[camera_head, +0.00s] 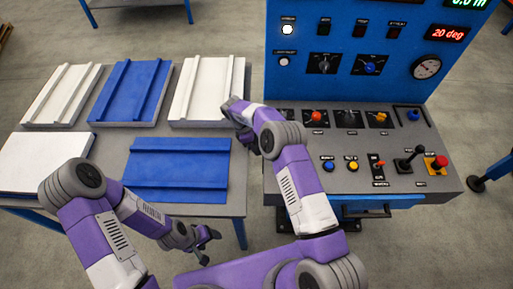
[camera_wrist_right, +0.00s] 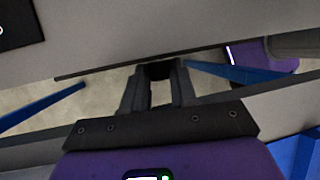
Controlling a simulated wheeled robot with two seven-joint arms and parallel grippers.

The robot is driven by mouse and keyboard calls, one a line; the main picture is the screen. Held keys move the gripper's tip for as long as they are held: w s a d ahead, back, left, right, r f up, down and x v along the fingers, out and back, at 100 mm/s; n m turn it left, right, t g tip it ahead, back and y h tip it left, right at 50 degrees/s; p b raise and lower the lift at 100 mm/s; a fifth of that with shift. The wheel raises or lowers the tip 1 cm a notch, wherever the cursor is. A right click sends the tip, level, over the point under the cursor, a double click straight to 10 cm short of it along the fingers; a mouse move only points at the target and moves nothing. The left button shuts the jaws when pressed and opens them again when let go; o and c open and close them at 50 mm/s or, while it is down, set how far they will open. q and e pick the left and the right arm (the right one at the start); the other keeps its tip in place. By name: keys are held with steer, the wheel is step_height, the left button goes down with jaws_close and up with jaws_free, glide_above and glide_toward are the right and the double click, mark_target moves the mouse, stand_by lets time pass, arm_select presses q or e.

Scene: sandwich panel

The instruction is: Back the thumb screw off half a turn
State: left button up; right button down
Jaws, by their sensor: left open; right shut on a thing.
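My right gripper (camera_wrist_right: 158,74) is shut on a dark knob-like thing (camera_wrist_right: 159,68) just under the lower edge of a grey panel in the right wrist view. It looks like the thumb screw, but its shape and turn angle are too dark to read. In the head view my right arm reaches to the left edge of the console, and the screw and the right fingertips cannot be made out there. My left gripper (camera_head: 208,237) is open and empty, low in front of the panel table's front edge.
The blue control console (camera_head: 450,150) carries switches, knobs, a joystick and a red mushroom button (camera_head: 439,161). A grey table (camera_head: 120,140) at left holds several white and blue panels, including a blue one (camera_head: 180,170) near its front. Floor shows between table and console.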

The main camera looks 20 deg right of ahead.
stand_by(0.3)
steer(key=c, duration=1.2)
jaws_free()
steer(key=shift+o, duration=0.2)
steer(key=p+v, duration=0.1)
steer(key=v, duration=0.6)
steer(key=shift+r, duration=0.25)
steer(key=shift+a+r, duration=0.1)
steer(key=shift+a, duration=0.05)
